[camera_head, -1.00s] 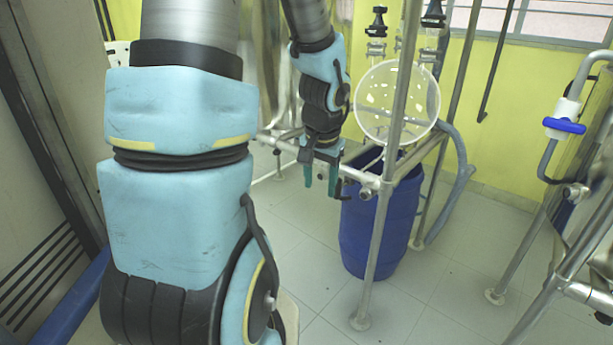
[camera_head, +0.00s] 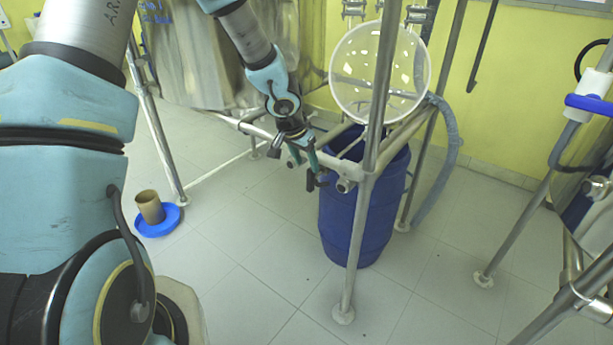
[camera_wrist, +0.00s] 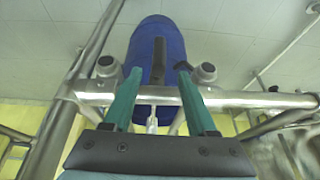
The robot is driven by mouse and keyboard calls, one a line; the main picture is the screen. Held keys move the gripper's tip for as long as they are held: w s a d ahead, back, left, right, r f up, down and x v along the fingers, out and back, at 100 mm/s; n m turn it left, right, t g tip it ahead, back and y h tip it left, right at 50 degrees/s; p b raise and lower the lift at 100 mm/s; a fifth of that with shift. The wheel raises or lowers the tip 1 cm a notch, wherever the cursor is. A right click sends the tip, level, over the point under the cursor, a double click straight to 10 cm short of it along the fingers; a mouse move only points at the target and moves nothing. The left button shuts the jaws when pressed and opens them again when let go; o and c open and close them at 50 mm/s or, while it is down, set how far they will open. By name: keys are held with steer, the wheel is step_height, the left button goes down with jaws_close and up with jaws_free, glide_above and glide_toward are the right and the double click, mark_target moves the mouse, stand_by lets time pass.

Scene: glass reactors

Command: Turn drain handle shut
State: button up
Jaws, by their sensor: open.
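My gripper (camera_head: 305,167) is in front of the metal frame, close to the rail above the blue drum (camera_head: 355,225). Its two green fingers are apart in the wrist view (camera_wrist: 158,76). A dark upright handle (camera_wrist: 158,62) shows between the fingertips there, against the blue drum, with a gap on each side. It looks like the drain handle. In the head view a small dark piece (camera_head: 311,186) hangs just below the fingertips; I cannot tell whether the fingers touch it. A round clear glass vessel (camera_head: 380,75) stands above the drum.
Metal posts (camera_head: 362,240) and rails surround the drum. A blue-handled valve (camera_head: 590,104) is on piping at the right. A brown cup (camera_head: 150,207) stands in a blue dish (camera_head: 165,222) on the floor at left. The tiled floor in front is clear.

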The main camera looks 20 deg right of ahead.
mark_target(309, 170)
steer(key=b+x, duration=0.1)
steer(key=x, duration=0.5)
steer(key=shift+d+f, duration=0.1)
steer(key=shift+f, duration=0.1)
jaws_close()
steer(key=shift+b, duration=0.3)
